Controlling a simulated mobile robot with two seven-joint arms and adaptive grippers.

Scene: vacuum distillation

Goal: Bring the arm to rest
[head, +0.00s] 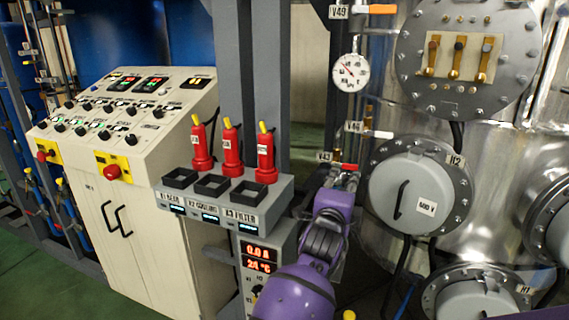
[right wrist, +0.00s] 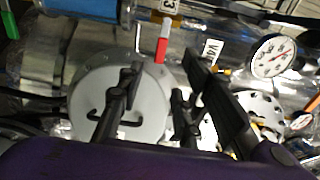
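My right arm is purple and reaches up from the bottom middle of the head view. Its gripper (head: 338,178) is in front of the metal vessel (head: 480,190), near the V43 tag (head: 324,157). In the right wrist view the two black fingers of the right gripper (right wrist: 165,66) stand apart with nothing between them. Behind them are a round grey cover (right wrist: 88,100) and a red handle (right wrist: 162,46). I cannot tell whether the fingers touch anything. My left gripper does not show.
A control console (head: 125,120) stands at the left. Three red fuse-like handles with yellow tips, one of them the right-hand one (head: 266,155), stand on a grey box (head: 225,203) left of my arm. A gauge (head: 351,72) and round flanged covers, such as H2 (head: 410,195), are close on the right.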

